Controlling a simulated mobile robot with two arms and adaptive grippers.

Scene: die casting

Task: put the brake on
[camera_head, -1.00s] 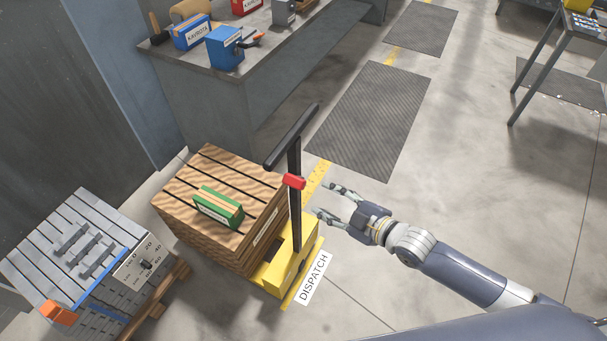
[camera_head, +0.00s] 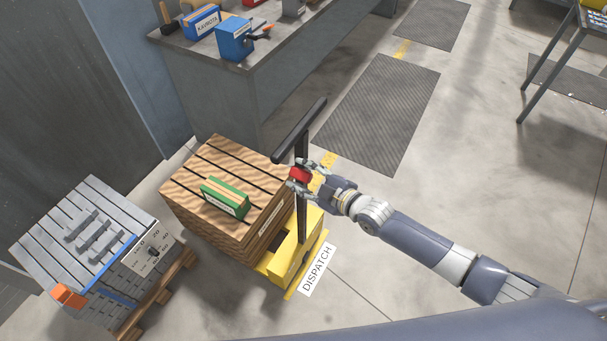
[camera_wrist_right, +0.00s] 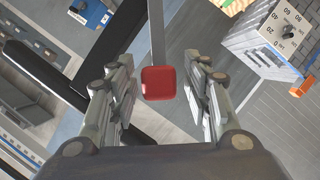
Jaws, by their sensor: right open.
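The brake looks to be the red block (camera_head: 300,174) on the dark upright handle (camera_head: 303,205) of the yellow pallet truck (camera_head: 291,258). My right gripper (camera_head: 309,175) is open, with its fingers on either side of the red block. In the right wrist view the red block (camera_wrist_right: 159,83) sits on a grey bar between the two open fingers (camera_wrist_right: 160,95), with gaps on both sides. The fingers do not look closed on it. My left gripper is not in view.
A grey slatted stack (camera_head: 85,235) with a dial is at the left. A workbench (camera_head: 230,85) with blue boxes stands behind.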

